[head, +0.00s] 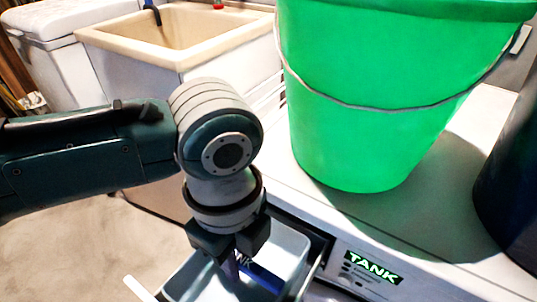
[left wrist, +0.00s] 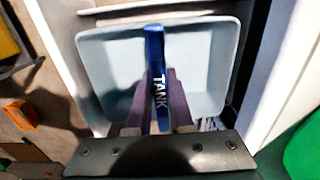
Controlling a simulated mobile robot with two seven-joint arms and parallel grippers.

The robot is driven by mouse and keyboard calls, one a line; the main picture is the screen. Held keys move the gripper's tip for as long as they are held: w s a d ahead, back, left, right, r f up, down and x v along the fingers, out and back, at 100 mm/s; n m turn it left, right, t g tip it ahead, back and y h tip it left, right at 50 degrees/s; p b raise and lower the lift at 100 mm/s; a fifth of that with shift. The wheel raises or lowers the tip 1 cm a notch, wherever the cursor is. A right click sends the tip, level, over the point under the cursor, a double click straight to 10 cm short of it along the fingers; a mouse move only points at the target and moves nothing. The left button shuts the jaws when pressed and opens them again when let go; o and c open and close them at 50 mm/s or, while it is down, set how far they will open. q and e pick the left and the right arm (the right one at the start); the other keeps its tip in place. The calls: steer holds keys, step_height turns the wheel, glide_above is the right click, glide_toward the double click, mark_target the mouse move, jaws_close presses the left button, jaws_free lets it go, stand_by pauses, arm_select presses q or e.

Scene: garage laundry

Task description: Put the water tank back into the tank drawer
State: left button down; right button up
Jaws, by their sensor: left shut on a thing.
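The water tank (head: 288,248) is a pale grey-blue open tub with a blue handle (head: 262,278) across it. My left gripper (head: 236,264) points down and is shut on this handle. In the left wrist view, its fingers (left wrist: 159,100) grip both sides of the handle (left wrist: 154,50), marked TANK, and the tub (left wrist: 207,60) shows around them. The tank drawer (left wrist: 150,8) is pulled out, its white front edge beyond the tub. The tub lies within the drawer's outline; I cannot tell whether it rests on the bottom. My right gripper is out of view.
A lit TANK label (head: 373,267) is on the white machine beside the drawer opening. A large green bucket (head: 375,120) and a dark container (head: 510,190) stand on the machine top. A beige sink (head: 180,40) is behind. An orange object (left wrist: 22,114) lies on the floor.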

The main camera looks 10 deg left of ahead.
arm_select(q)
steer(key=shift+w+f+b, duration=0.3)
steer(key=shift+f+b, duration=0.1)
steer(key=shift+f, duration=0.2)
stand_by(0.4)
steer(key=c, duration=0.7)
jaws_free()
steer(key=shift+r, duration=0.1)
step_height(320, 180, up, 10)
steer(key=p, duration=1.1)
steer(key=shift+d, duration=0.1)
